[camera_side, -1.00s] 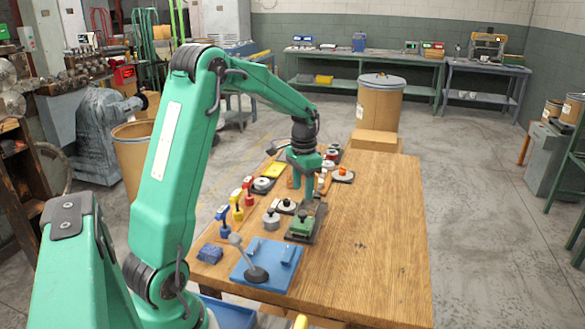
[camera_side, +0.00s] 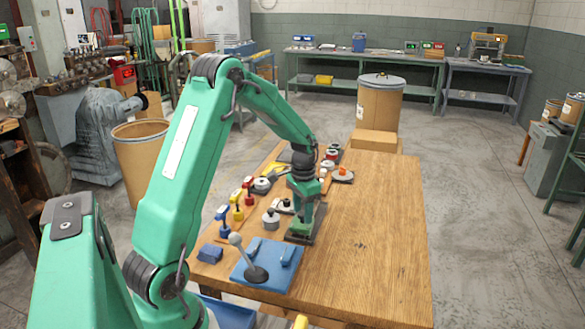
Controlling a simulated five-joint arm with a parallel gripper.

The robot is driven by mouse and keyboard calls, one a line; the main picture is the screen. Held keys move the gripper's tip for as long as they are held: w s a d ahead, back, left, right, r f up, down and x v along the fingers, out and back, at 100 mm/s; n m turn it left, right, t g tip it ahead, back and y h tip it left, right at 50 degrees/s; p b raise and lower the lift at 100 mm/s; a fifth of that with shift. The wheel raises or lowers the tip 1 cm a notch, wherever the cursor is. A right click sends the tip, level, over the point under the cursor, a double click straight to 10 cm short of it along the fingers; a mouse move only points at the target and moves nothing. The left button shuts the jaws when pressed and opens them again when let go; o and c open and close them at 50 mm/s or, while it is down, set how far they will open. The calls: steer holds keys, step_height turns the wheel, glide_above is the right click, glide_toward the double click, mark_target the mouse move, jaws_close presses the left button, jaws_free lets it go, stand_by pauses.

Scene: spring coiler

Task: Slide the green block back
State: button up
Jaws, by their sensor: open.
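The green block (camera_side: 299,231) sits on a dark rail plate (camera_side: 317,224) on the wooden table. My gripper (camera_side: 304,217) is lowered right over the block, with its green fingers pointing down. The fingers are open and partly hide the block. I cannot tell whether they touch it.
A blue plate with a grey lever (camera_side: 266,263) lies in front of the rail. A grey knob (camera_side: 271,220) and blue, yellow and red levers (camera_side: 237,205) stand to the left. An orange knob (camera_side: 342,173) stands behind. The table's right side (camera_side: 380,235) is clear.

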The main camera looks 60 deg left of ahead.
jaws_close()
steer(key=shift+w+a, duration=4.65)
steer(key=shift+w, duration=0.1)
jaws_free()
steer(key=shift+s, duration=0.1)
step_height(320, 180, up, 8)
